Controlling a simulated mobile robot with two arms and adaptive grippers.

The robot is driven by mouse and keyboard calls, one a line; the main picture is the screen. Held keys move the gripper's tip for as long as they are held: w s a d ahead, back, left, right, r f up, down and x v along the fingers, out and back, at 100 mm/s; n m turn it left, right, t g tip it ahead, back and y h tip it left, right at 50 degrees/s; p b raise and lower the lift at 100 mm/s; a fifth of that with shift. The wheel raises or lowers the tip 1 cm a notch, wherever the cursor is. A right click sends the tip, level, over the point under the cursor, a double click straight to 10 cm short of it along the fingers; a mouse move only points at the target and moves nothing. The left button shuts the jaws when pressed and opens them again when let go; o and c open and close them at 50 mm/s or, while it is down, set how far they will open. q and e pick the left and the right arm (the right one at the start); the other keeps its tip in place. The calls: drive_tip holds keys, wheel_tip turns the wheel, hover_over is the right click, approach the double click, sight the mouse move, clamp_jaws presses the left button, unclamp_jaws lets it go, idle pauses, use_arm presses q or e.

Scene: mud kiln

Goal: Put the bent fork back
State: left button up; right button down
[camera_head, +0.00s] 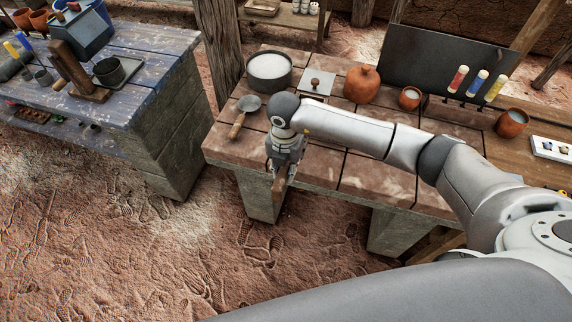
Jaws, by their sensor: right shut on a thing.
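My right gripper (283,168) hangs just beyond the front edge of the brick-topped table. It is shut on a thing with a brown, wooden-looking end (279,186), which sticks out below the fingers. I take this to be the bent fork, but its other end and any tines are hidden by the gripper. My left gripper is not in view. A rack (457,113) at the table's back right has tools with red, blue and yellow handles standing at it.
A blue plank table (145,75) with a wooden stand (76,70) is at left. Sandy floor between is clear.

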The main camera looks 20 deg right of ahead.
drive_tip(key=shift+s+a+r, duration=0.1)
drive_tip(key=shift+s+r, duration=0.05)
drive_tip(key=shift+r, duration=0.35)
drive_tip(key=shift+f, duration=0.1)
